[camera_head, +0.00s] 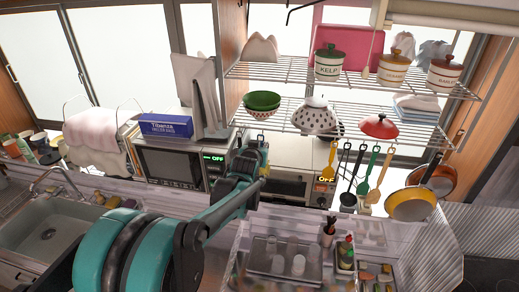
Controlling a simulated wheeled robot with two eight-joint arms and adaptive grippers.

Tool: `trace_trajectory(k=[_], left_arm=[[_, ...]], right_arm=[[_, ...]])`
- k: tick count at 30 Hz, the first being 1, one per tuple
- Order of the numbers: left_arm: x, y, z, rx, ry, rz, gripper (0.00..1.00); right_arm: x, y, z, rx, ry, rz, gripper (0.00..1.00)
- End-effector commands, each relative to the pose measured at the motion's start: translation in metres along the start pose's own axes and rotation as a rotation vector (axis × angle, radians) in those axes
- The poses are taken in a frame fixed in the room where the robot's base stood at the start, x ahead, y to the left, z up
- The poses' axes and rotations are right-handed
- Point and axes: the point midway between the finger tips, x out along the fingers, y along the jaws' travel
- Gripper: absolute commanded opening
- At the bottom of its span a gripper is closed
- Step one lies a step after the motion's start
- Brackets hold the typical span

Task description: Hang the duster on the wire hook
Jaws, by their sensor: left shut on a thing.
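My left arm reaches up from the bottom left. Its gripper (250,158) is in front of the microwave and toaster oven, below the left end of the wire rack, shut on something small. The held thing is mostly hidden by the fingers; I take it to be the duster but cannot make out its shape. The wire rack (285,127) has two levels, and utensils hang from small hooks along its lower edge. I cannot tell which hook is the wire hook. A dark bent wire (290,14) shows at the top. My right gripper is not in view.
A yellow spoon (331,160), a green spatula (364,185) and a yellow pan (411,205) hang on the right. A green bowl (262,102) and a colander (314,118) stand on the lower shelf. The sink (50,235) is at left.

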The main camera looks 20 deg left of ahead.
Motion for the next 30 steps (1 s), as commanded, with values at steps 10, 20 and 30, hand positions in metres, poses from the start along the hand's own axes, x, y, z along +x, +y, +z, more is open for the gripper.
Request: trace_trajectory(k=[10,20,30], left_arm=[[0.022,0.000,-0.002,0.000,0.000,0.000,0.00],[0.033,0.000,0.002,0.000,0.000,0.000,0.00],[0.033,0.000,0.001,0.000,0.000,0.000,0.00]], right_arm=[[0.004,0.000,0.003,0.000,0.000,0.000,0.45],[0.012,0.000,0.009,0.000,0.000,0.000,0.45],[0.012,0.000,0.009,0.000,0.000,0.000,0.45]])
